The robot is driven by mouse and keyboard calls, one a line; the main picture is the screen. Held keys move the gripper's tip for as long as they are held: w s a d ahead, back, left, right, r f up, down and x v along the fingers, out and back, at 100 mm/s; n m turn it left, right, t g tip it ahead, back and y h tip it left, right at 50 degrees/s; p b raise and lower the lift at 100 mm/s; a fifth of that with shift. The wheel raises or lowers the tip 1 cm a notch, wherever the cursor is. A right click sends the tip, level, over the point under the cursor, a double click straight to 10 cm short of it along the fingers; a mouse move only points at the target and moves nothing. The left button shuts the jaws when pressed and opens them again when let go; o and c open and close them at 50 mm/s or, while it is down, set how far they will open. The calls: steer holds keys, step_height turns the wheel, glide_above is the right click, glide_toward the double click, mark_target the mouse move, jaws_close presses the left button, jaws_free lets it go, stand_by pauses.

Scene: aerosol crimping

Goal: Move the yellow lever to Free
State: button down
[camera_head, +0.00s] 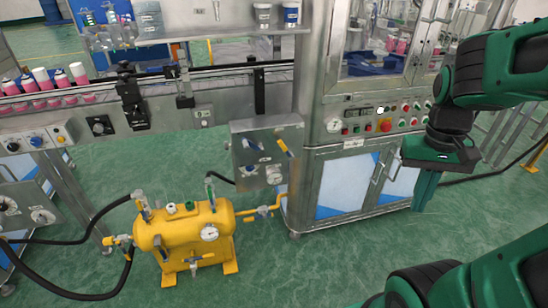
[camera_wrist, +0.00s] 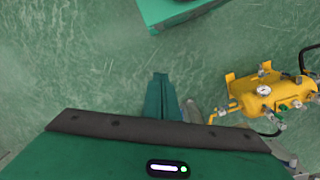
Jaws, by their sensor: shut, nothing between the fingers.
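A small yellow lever (camera_head: 282,146) sits at the upper right of a grey metal control box (camera_head: 243,152) in the head view. It is tilted, its upper end toward the left; any markings beside it are too small to read. My gripper (camera_head: 422,205) is shut and empty, pointing down, well to the right of the box, in front of the machine cabinet. In the wrist view my gripper's fingers (camera_wrist: 160,78) are together over bare green floor. I cannot make out the lever in that view.
A yellow tank (camera_head: 185,232) with valves and a gauge stands below and left of the box; it also shows in the wrist view (camera_wrist: 265,95). Black hoses (camera_head: 75,292) run on the left. The steel cabinet (camera_head: 345,180) stands behind my gripper. A conveyor carries pink cans (camera_head: 40,100).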

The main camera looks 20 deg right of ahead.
steer(key=w+a+f+n+h, duration=0.1)
steer(key=w+f+n+h, duration=0.2)
steer(key=w+f+h, duration=0.75)
steer(key=w+a+f+n+h, duration=0.2)
steer(key=w+f+n, duration=0.25)
steer(key=w, duration=1.35)
steer(key=w+a+f+n+t+h, duration=0.1)
steer(key=w+a+f+n+t, duration=0.25)
steer(key=a+t, duration=0.4)
steer(key=w+a+f+n+t, duration=0.25)
steer(key=a+n+t, duration=0.2)
steer(key=a, duration=0.55)
steer(key=w+a+f+n+t+h, duration=0.1)
steer(key=w+a+f+n+t, duration=0.35)
steer(key=a, duration=0.45)
steer(key=t, duration=0.1)
glide_toward(285, 149)
steer(key=shift+w+d+r, duration=0.35)
steer(key=shift+w+r, duration=0.05)
steer(key=shift+w, duration=0.5)
steer(key=shift+w+d+r, duration=0.3)
steer(key=shift+w+r, duration=0.15)
steer(key=shift+w, duration=0.4)
steer(key=shift+w+d+r, duration=0.35)
steer(key=shift+w+r, duration=0.05)
steer(key=shift+w, duration=0.5)
steer(key=shift+a+r+y, duration=0.1)
steer(key=shift+a+y, duration=0.15)
